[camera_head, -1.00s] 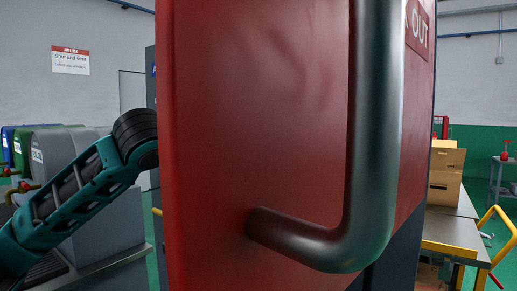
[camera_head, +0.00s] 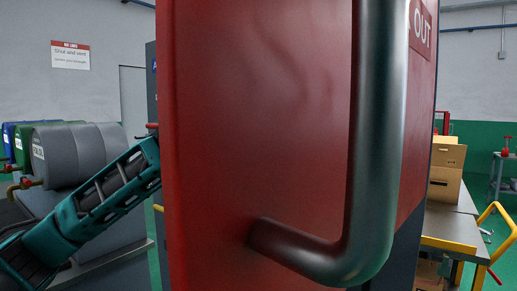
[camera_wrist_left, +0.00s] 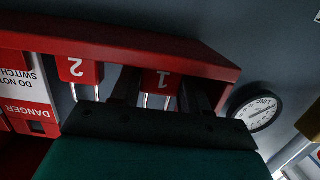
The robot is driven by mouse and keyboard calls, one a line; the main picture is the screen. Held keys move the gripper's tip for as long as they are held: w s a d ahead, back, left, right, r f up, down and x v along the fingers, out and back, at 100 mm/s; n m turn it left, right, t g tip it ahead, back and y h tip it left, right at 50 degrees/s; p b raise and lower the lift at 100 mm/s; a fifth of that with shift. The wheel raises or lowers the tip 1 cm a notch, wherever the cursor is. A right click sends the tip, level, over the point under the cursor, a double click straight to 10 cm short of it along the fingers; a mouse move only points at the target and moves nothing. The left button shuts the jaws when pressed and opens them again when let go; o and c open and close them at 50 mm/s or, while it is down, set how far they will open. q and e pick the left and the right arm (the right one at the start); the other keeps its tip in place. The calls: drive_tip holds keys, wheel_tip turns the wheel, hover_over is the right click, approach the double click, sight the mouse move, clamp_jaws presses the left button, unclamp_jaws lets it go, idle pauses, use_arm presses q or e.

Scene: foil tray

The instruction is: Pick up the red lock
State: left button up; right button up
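In the left wrist view, two red locks show upside down under a red rim (camera_wrist_left: 120,40): one marked 1 (camera_wrist_left: 160,82) and one marked 2 (camera_wrist_left: 80,70), both with silver shackles. The dark fingers of my left gripper (camera_wrist_left: 160,92) stand apart, one on each side of the lock marked 1. Whether they touch it is too dark to tell. In the head view my left arm comes in from the left and its end is hidden behind a large red door with a dark metal handle (camera_head: 378,150). The locks are hidden there. My right gripper is not in view.
The red door (camera_head: 260,120) fills the middle of the head view. A workbench with cardboard boxes (camera_head: 446,165) and a yellow rail (camera_head: 448,245) is at right.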

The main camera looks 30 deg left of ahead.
use_arm(q)
drive_tip(key=c, duration=0.3)
drive_tip(key=shift+r, duration=0.15)
